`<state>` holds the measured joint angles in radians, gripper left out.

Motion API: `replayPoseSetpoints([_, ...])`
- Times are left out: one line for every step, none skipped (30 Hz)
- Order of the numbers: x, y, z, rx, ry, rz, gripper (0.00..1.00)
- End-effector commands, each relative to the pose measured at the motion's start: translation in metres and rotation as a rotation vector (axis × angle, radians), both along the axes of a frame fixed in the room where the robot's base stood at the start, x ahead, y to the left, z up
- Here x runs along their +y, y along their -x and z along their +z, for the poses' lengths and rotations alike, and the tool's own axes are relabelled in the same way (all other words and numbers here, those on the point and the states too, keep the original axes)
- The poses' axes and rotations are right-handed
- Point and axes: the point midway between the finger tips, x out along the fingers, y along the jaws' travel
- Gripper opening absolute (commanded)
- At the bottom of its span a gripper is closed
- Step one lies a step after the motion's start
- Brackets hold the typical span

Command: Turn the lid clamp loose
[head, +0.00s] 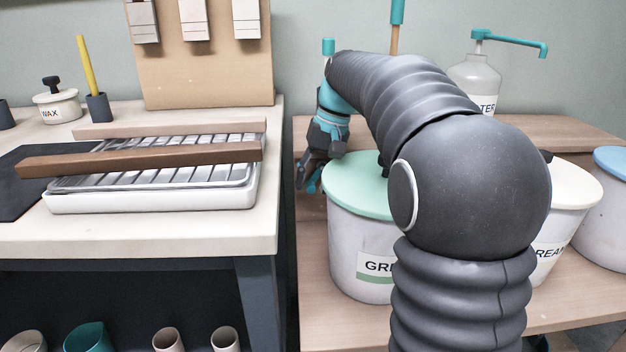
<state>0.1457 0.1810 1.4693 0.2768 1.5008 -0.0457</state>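A white bucket with a green lid (352,185) and a label starting "GR" (374,266) stands on the right wooden bench, partly behind my arm. No lid clamp shows clearly. A small dark piece (546,155) shows at the edge of the cream lid (572,182), mostly behind my arm; I cannot tell what it is.
A blue-lidded bucket (608,165) stands at the far right. A pump bottle (476,85) stands behind my arm. On the left bench (150,237) are a white tray (150,201) with a brown bar (140,160) across it and a wax pot (57,106). My arm hides much of the right bench.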

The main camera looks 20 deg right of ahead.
Motion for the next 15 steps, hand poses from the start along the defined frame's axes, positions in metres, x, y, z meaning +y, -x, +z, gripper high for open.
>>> replayPoseSetpoints([-0.0001,0.0000,0.0001,0.000,0.000,0.000,0.27])
replayPoseSetpoints([-0.0001,0.0000,0.0001,0.000,0.000,0.000,0.19])
replayPoseSetpoints([-0.0001,0.0000,0.0001,0.000,0.000,0.000,0.09])
replayPoseSetpoints([-0.0001,0.0000,0.0001,0.000,0.000,0.000,0.02])
replayPoseSetpoints([-0.0001,0.0000,0.0001,0.000,0.000,0.000,0.00])
replayPoseSetpoints([-0.0001,0.0000,0.0002,0.000,0.000,0.000,0.00])
replayPoseSetpoints([-0.0001,0.0000,0.0001,0.000,0.000,0.000,0.00])
replayPoseSetpoints([-0.0001,0.0000,0.0001,0.000,0.000,0.000,0.00])
replayPoseSetpoints([-0.0001,0.0000,0.0003,0.000,0.001,0.000,0.00])
replayPoseSetpoints([0.0000,0.0000,0.0006,0.001,0.004,0.000,0.00])
replayPoseSetpoints([0.0002,0.0001,0.0012,0.003,0.009,0.001,0.00])
replayPoseSetpoints([0.0002,0.0002,0.0020,0.006,0.020,0.001,0.00])
replayPoseSetpoints([0.0000,0.0003,0.0026,0.010,0.034,0.002,0.00])
replayPoseSetpoints([0.0001,0.0004,0.0034,0.014,0.050,0.001,0.00])
replayPoseSetpoints([0.0001,0.0004,0.0039,0.019,0.077,0.003,0.00])
